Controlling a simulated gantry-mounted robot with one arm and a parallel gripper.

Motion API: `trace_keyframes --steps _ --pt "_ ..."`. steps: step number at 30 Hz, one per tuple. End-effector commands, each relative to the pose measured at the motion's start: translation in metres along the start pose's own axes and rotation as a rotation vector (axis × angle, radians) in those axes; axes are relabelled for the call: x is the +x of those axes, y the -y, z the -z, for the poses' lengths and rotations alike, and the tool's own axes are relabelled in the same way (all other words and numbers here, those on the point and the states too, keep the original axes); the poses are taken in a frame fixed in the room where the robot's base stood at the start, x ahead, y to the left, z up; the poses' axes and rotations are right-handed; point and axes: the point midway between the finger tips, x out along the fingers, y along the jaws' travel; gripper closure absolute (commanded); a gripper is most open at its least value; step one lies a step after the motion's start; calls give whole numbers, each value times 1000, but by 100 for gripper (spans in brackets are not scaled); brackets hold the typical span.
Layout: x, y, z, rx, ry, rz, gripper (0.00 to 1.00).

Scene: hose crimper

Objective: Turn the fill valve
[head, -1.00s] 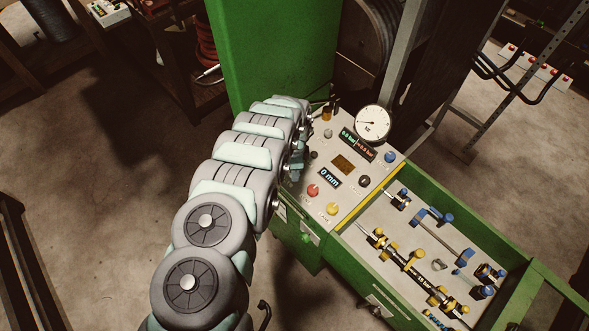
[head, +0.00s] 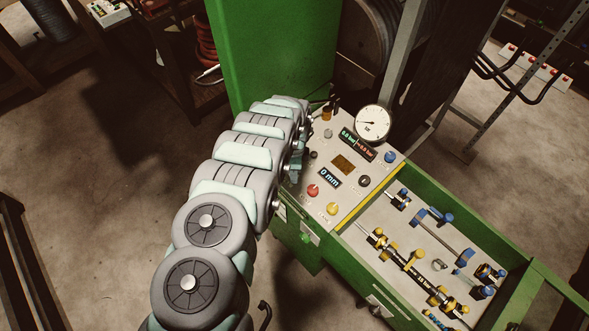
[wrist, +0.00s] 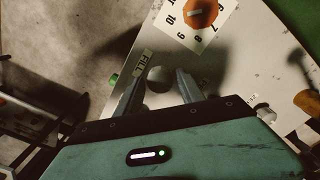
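The fill valve shows in the wrist view as a round grey knob (wrist: 157,78) beside a label reading FILL (wrist: 148,62). My gripper (wrist: 160,80) is open, with one finger on each side of the knob. A gap seems to show between the knob and each finger, so I see no grip on it; contact is hard to judge in the shadow. In the head view my arm hides the knob and most of my gripper; only a teal part (head: 296,166) shows at the panel's left edge.
An orange dial knob (wrist: 201,13) stands above the fingers. The panel (head: 326,208) carries a pressure gauge (head: 373,123), displays and red, yellow, blue and black knobs. A green-walled tray (head: 450,205) with several fittings lies to the right. A green cabinet (head: 268,55) stands behind.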

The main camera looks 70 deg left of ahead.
Motion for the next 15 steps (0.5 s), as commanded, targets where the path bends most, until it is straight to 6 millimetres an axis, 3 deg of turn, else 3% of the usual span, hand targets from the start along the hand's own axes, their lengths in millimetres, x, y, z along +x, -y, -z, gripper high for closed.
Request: trace_keyframes --steps 3,15 --pt "0 0 0 -1 0 0 44" --pt "-7 1 0 -1 0 0 44"
